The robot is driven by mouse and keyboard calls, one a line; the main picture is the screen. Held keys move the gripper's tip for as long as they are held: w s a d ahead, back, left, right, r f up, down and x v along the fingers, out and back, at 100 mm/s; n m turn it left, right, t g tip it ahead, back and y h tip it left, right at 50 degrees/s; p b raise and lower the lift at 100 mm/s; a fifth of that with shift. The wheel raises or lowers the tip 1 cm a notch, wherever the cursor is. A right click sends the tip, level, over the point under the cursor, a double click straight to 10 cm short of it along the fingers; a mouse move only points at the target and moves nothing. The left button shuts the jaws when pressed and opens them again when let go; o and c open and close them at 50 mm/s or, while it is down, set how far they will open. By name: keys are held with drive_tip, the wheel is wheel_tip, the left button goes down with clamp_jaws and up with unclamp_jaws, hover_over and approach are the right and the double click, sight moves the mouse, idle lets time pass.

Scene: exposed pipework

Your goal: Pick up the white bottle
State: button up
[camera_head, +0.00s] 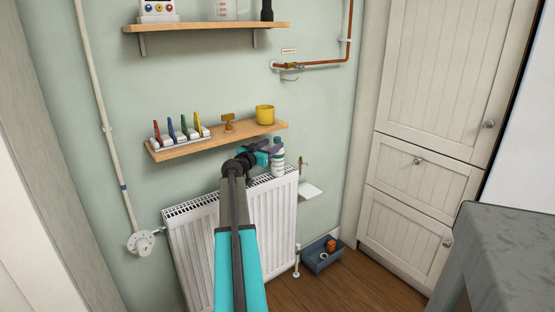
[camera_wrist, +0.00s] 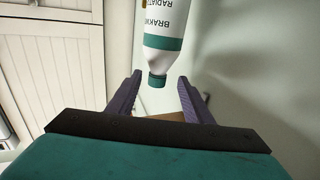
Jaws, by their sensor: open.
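The white bottle (camera_head: 278,160) stands upright at the right end of the white radiator's top (camera_head: 288,178) in the head view. It has a teal band and a teal cap. In the wrist view the bottle (camera_wrist: 168,22) appears upside down, its cap (camera_wrist: 157,80) pointing between my fingers. My gripper (camera_wrist: 158,84) is open, its two purple fingers on either side of the cap with gaps. In the head view my gripper (camera_head: 268,148) is beside the bottle's upper part, on its left. The bottle's base is out of the wrist frame.
A wooden shelf (camera_head: 215,140) with coloured-handled items and a yellow pot (camera_head: 265,115) is just above my gripper. A small white ledge (camera_head: 311,189) is right of the radiator. Cream cabinets (camera_head: 430,130) stand at right.

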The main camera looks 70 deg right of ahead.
sight(275, 142)
drive_tip(key=shift+s+d, duration=0.2)
drive_tip(key=shift+d, duration=0.6)
drive_tip(key=shift+s+d, duration=0.15)
drive_tip(key=shift+d, duration=0.65)
drive_tip(key=shift+s+d+r+p, duration=0.1)
drive_tip(key=shift+s+d+p, duration=0.1)
drive_tip(key=shift+d, duration=0.4)
drive_tip(key=shift+s+d+r+p, duration=0.15)
drive_tip(key=shift+d+p, duration=0.05)
drive_tip(key=shift+d, duration=0.4)
drive_tip(key=shift+s+d+r+p, duration=0.1)
drive_tip(key=shift+s+d+p, duration=0.1)
drive_tip(key=shift+d, duration=0.4)
drive_tip(key=shift+s+d, duration=0.2)
drive_tip(key=shift+d, duration=0.5)
clamp_jaws()
